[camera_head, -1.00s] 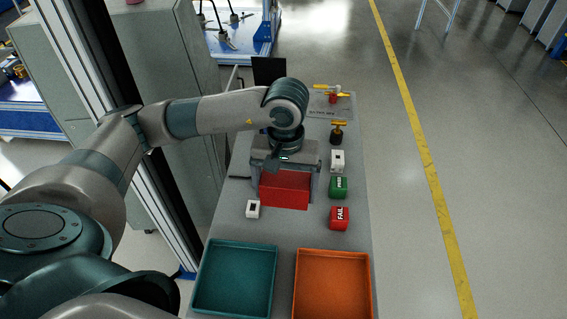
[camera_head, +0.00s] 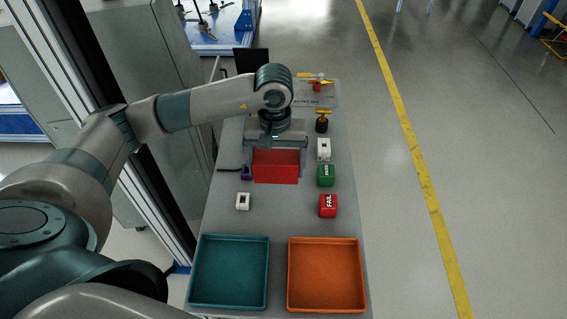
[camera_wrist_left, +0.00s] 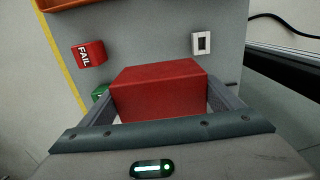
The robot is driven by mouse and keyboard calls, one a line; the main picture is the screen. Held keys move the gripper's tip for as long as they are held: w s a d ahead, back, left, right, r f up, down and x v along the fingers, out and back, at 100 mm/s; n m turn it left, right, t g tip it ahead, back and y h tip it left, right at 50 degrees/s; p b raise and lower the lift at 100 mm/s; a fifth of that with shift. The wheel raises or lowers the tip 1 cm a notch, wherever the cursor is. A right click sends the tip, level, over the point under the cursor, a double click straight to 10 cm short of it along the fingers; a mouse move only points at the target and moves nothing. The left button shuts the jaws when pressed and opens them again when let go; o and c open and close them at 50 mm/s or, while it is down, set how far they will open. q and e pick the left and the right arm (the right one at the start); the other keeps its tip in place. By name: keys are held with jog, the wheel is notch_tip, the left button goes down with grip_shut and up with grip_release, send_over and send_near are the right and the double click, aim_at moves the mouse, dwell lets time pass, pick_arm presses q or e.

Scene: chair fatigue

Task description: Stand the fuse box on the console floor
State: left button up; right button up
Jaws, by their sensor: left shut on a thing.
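A red box (camera_head: 276,168), which I take as the fuse box, is between the fingers of my left gripper (camera_head: 276,158). The gripper is shut on it from both sides. In the left wrist view the red box (camera_wrist_left: 158,92) fills the space between the fingers. Its underside is hidden, so I cannot tell whether it touches the grey console top (camera_head: 290,218). My right gripper is not in view.
A white block (camera_head: 243,201) and a purple piece (camera_head: 246,173) are left of the box. White (camera_head: 323,149), green (camera_head: 326,175) and red FAIL (camera_head: 328,205) blocks stand right. Teal (camera_head: 230,308) and orange (camera_head: 327,309) trays are in front.

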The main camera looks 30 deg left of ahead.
pick_arm(q)
jog(key=w, duration=0.1)
jog(key=w+f+p, duration=0.1)
jog(key=w, duration=0.1)
jog(key=w+a+f, duration=0.1)
jog(key=shift+w+f, duration=0.2)
jog(key=shift+w+a+f+p, duration=0.1)
jog(key=shift+w+f+p, duration=0.4)
jog(key=shift+w, duration=0.35)
jog(key=shift+w+a+f, duration=0.1)
jog(key=shift+w+f, duration=0.15)
jog(key=shift+f, duration=0.05)
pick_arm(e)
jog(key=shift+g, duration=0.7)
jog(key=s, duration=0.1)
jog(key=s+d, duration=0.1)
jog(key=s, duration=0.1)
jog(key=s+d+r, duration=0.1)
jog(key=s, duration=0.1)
pick_arm(q)
jog(key=shift+f, duration=0.1)
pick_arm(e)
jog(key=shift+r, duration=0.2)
pick_arm(q)
jog(key=shift+f+p, duration=0.95)
jog(key=shift+f, duration=0.95)
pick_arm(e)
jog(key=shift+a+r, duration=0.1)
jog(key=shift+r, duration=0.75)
